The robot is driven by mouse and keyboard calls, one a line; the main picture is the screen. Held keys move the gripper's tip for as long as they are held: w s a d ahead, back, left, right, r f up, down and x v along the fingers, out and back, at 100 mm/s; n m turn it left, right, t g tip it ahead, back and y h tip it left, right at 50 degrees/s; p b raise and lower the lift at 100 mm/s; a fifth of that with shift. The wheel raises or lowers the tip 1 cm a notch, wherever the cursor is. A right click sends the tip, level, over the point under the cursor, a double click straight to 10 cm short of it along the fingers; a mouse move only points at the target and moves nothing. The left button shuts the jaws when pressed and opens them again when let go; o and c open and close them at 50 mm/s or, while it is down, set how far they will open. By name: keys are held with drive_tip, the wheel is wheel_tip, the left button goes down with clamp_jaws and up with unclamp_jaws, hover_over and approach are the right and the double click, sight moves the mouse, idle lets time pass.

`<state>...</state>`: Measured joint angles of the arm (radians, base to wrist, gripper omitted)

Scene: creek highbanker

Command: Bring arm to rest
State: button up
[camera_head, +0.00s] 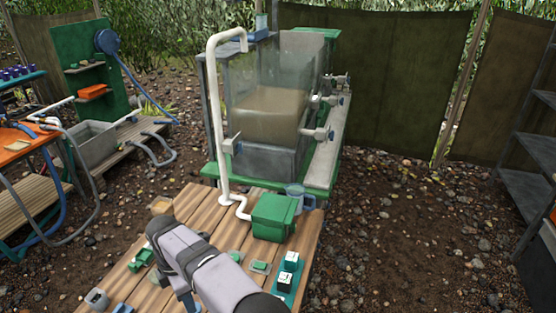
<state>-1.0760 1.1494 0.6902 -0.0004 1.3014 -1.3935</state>
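My arm (215,277) reaches in from the bottom edge over the wooden table (187,208). It is a pale grey link with dark bands and a dark joint at its upper left end. My gripper cannot be made out; I see no fingertips, and the arm hides part of the table top. I see nothing held.
On the table stand a green box (273,216), a blue-grey mug (296,197), a white bent pipe (217,120) and small green-and-white blocks (290,261). A clear tank (275,95) of murky water stands behind. An orange-topped bench (18,145) is at left, shelves (528,152) at right.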

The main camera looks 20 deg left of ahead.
drive_tip(key=w+d+r+m, duration=0.4)
drive_tip(key=w+d+m, duration=0.4)
drive_tip(key=d, duration=0.4)
drive_tip(key=w+d+r+m, duration=0.1)
drive_tip(key=d+r+m, duration=0.15)
drive_tip(key=d, duration=0.65)
drive_tip(key=w+d+r+m, duration=0.15)
drive_tip(key=d+m, duration=0.25)
drive_tip(key=d, duration=0.5)
drive_tip(key=s+d+f+m, duration=0.1)
drive_tip(key=s+d+m, duration=0.6)
drive_tip(key=d, duration=0.4)
drive_tip(key=s+d+f+m, duration=0.1)
drive_tip(key=s+d+m, duration=0.6)
drive_tip(key=s+d, duration=0.2)
drive_tip(key=shift+s+d+f, duration=0.2)
drive_tip(key=shift+d+f, duration=0.2)
drive_tip(key=shift+d, duration=0.5)
drive_tip(key=shift+c, duration=0.4)
